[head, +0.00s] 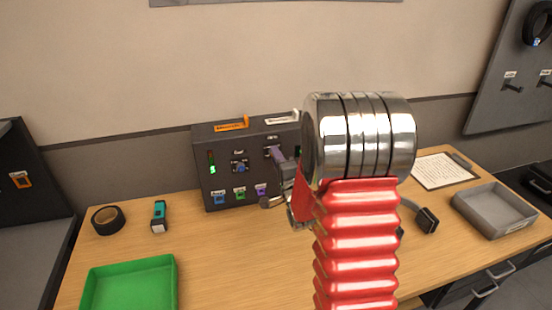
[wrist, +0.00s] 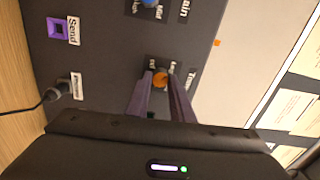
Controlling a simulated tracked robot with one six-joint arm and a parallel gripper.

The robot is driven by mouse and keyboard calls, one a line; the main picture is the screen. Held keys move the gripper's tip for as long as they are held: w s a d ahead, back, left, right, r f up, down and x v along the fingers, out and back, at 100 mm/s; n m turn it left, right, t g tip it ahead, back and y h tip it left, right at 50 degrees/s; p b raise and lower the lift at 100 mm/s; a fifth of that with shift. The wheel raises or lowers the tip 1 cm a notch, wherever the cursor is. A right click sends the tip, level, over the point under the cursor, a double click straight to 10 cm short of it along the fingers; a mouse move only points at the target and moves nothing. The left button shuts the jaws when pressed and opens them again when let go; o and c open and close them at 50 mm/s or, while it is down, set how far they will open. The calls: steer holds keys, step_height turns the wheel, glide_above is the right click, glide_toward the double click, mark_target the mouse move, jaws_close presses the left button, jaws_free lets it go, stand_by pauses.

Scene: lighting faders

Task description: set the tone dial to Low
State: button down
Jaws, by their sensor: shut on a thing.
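The tone dial (wrist: 161,79) is a small orange knob on the dark grey panel (wrist: 95,65), beside a label in the wrist view. My gripper (wrist: 160,76) has one purple-grey finger on each side of the knob and is shut on it. In the head view my gripper (head: 277,152) reaches the panel (head: 228,191) at its upper right, below a white label, and the knob is hidden there. Small marks surround the dial, partly covered by the fingers. I cannot tell which mark it points at.
A blue gain dial (head: 240,167) is left of my gripper, with coloured controls below it. A cable plug (wrist: 57,93) sits in the panel. The table holds black tape (head: 107,220), a teal torch (head: 159,216), a green tray (head: 92,290) and a grey tray (head: 494,226).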

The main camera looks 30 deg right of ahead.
steer(key=shift+s+d+f+m, duration=0.15)
steer(key=shift+d+f+m, duration=0.1)
steer(key=shift+m, duration=0.15)
steer(key=c, duration=1.9)
jaws_free()
steer(key=shift+c, duration=0.2)
steer(key=o, duration=0.4)
steer(key=shift+a+r, duration=0.1)
steer(key=shift+a, duration=0.05)
